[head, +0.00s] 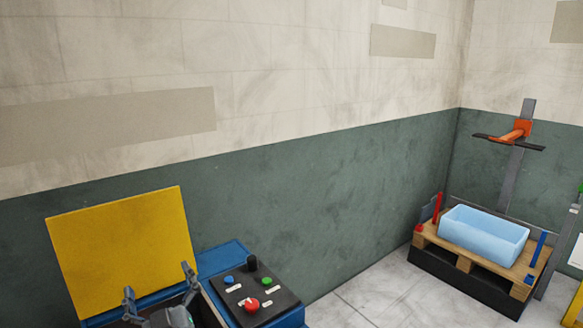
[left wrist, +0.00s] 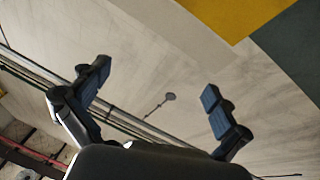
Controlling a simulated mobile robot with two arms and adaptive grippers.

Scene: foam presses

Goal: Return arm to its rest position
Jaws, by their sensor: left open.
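My left gripper (head: 160,290) shows at the bottom left of the head view, pointing up with its two fingers apart and nothing between them. It is in front of a blue press machine (head: 222,258) with a raised yellow lid (head: 125,245). In the left wrist view the two dark fingers (left wrist: 155,95) are spread wide and empty, against the wall and ceiling. A corner of yellow (left wrist: 235,15) shows at the top of that view. My right gripper is in neither view.
The machine's black control panel (head: 255,293) carries a red button (head: 252,305), other coloured buttons and a black knob. At right a light blue foam block or bin (head: 483,232) sits on a wooden pallet (head: 458,250). An orange-headed post (head: 516,132) stands behind it. Grey floor (head: 375,296) lies clear between.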

